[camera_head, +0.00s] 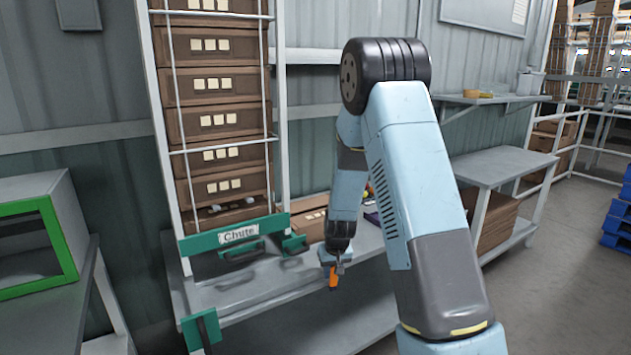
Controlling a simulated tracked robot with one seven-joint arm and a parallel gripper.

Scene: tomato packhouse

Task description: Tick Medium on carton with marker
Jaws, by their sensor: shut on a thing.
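My gripper (336,262) hangs over the grey bench, pointing down. It is shut on a small orange thing that looks like the marker (333,280), whose lower end points down. Whether its tip touches anything is too small to tell. A brown carton (308,220) lies on the bench behind my gripper and to its left, partly hidden by my arm. More brown cartons (221,123), each with pale squares on the front, are stacked in the tall rack. Any words by the squares, such as Medium, are too small to read.
A green bar labelled Chute (238,235) crosses the rack's foot. The grey bench (245,285) is mostly clear in front of it. A green-framed box (45,235) stands at left. A side table (500,167) stands at right.

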